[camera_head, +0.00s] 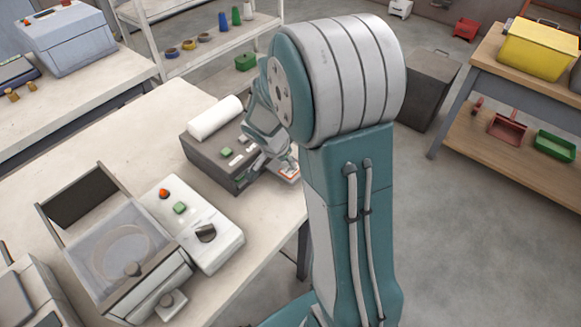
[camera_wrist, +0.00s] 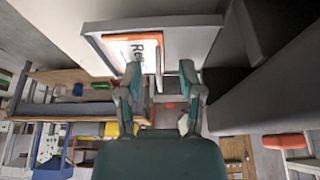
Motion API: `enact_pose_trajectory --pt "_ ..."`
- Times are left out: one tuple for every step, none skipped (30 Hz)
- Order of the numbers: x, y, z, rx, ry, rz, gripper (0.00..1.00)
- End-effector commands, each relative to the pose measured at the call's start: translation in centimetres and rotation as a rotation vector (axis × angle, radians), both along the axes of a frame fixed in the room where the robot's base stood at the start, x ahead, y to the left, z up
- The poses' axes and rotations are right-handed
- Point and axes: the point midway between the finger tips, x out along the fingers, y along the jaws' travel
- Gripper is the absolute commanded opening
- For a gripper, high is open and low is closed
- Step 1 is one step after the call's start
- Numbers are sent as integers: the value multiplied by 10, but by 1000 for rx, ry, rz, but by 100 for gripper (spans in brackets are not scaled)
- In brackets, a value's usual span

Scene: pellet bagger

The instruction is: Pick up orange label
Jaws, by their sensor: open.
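The orange label (camera_wrist: 132,50) shows in the wrist view as a white sheet with dark lettering and an orange edge. It lies on a pale tray (camera_wrist: 205,38) with a grey rim. In the head view the label (camera_head: 289,173) is a small red-orange and white patch at the front of a dark label printer (camera_head: 213,166). My gripper (camera_wrist: 160,72) is open, its two fingertips apart near the tray's edge. The left fingertip is close to the label; I cannot tell whether it touches. In the head view my gripper (camera_head: 280,160) is partly hidden beside the printer.
A white roll (camera_head: 214,118) lies on the printer. A white control box (camera_head: 190,225) and a clear-lidded machine (camera_head: 122,250) stand nearer on the pale table (camera_head: 135,135). A dark bin (camera_head: 428,85) stands on the floor. The floor right of my arm is clear.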

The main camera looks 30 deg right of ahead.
Motion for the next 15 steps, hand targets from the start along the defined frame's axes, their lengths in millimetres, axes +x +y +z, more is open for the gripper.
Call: enact_pose_trajectory --pt "0 -1 -1 0 0 -1 49" --pt "0 -1 -1 0 -1 -1 49" --pt "0 -1 -1 0 -1 -1 49" --pt "0 0 -1 0 -1 -1 49" --pt "0 0 -1 0 -1 -1 49" --pt "0 0 -1 0 -1 -1 49" --pt "0 0 -1 0 -1 -1 40" --pt "0 0 -1 0 -1 -1 27" --pt "0 0 -1 0 -1 -1 9" --pt "0 0 -1 0 -1 -1 0" --pt "0 0 -1 0 -1 -1 0" --pt "0 0 -1 0 -1 -1 0" --pt "0 0 -1 0 0 -1 0" --pt "0 0 -1 1 0 -1 0" --pt "0 0 -1 1 0 0 0"
